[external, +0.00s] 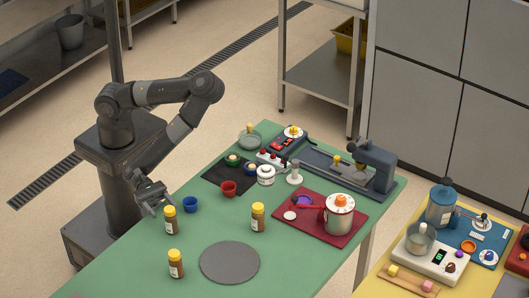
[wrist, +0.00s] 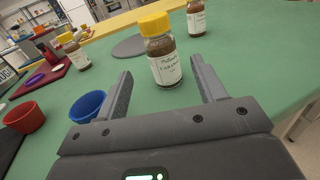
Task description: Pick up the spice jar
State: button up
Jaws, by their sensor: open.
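Three similar spice jars with yellow caps, brown contents and white labels stand upright on the green table. One spice jar (external: 171,220) is nearest my gripper (external: 152,195). In the wrist view this jar (wrist: 162,52) stands just beyond and between my open fingers (wrist: 163,85), apart from them. A second jar (external: 258,217) stands to the right in the external view, and a third jar (external: 176,264) stands nearer the front. The other two also show in the wrist view, one at the upper right (wrist: 196,18) and one at the left (wrist: 76,52). My gripper is empty.
A blue cup (external: 190,204) stands close beside the nearest jar, with a red cup (external: 229,188) farther right. A grey round mat (external: 229,262) lies between the jars. A red board (external: 318,232) holds a pot (external: 339,217). Green table around the nearest jar is mostly clear.

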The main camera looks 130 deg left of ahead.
aim_at(173, 224)
jog(key=x, duration=0.9)
jog(key=shift+s+d, duration=0.1)
jog(key=shift+d, duration=0.1)
jog(key=shift+c, duration=0.3)
jog(key=c, duration=1.1)
